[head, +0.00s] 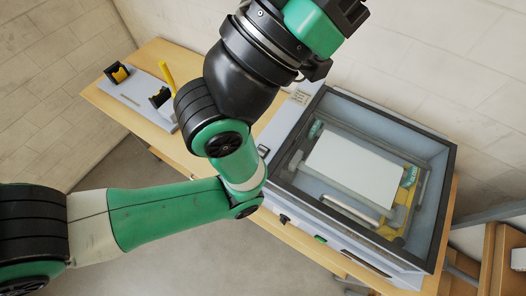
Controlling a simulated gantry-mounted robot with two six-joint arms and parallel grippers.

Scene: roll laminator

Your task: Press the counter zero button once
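The laminator (292,190) is a grey box with a dark-framed clear cover, standing on the wooden table at right. A small dark-framed part (263,151) sits on its left side, partly beside my arm. On its front are a black knob-like part (284,219) and a small green part (320,239). I cannot tell which part is the counter zero button; it may be hidden or too small. My green and black arm comes in from the left and rises across the middle, in front of the table. No gripper fingertips show in this view.
A white sheet (354,168) lies under the cover, near rollers and yellow parts. A grey plate (140,97) with black-and-yellow holders and a yellow upright piece (167,76) is on the table's left end. A wooden structure (493,262) stands at lower right.

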